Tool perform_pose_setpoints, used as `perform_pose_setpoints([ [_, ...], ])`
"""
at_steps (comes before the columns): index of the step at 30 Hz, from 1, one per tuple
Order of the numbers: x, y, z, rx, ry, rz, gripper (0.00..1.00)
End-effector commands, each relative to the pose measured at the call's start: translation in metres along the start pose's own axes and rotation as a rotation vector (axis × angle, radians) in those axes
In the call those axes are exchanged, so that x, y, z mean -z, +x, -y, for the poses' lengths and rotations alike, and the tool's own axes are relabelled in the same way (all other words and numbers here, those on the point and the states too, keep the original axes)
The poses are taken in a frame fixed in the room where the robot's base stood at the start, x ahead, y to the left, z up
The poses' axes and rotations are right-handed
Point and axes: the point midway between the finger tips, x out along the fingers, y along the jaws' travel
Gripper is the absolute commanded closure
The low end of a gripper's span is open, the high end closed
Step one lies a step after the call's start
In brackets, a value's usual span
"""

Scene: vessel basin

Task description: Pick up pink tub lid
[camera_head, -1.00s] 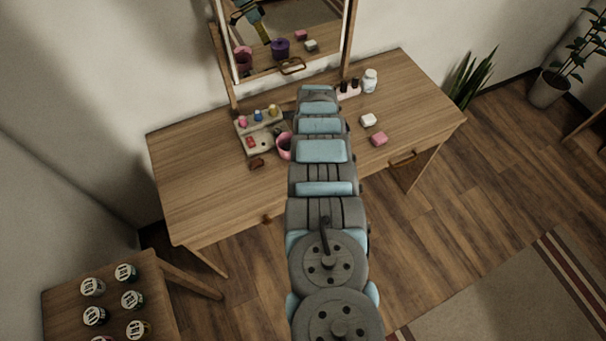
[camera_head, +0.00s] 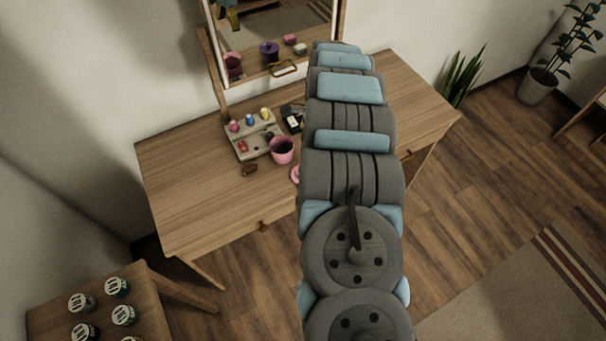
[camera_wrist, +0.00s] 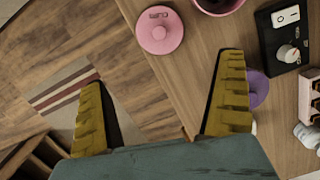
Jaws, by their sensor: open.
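In the head view only a sliver of the lid (camera_head: 295,174) shows beside my arm. The open pink tub (camera_head: 282,151) stands just behind it; its rim (camera_wrist: 220,5) is cut by the top of the wrist view. My gripper (camera_wrist: 162,70) is open and empty, yellow fingers wide apart. In the wrist picture the lid is above the gap between the fingertips, untouched. In the head view my arm hides the gripper.
A black box with a switch and knob (camera_wrist: 284,38) and a purple item (camera_wrist: 257,89), partly behind my right finger, are nearby. A grey tray (camera_head: 240,150) with small bottles and a mirror (camera_head: 270,40) stand behind. The desk's left part is clear.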

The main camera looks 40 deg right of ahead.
Motion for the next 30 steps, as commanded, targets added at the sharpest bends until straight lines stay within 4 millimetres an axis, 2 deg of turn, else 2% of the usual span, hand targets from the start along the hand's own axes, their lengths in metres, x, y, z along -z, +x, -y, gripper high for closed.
perform_pose_setpoints([
  [15, -0.001, 0.058, 0.0, 0.001, -0.002, 0.0, 0.0],
  [30, 0.0, 0.097, 0.002, 0.003, -0.003, -0.002, 0.0],
])
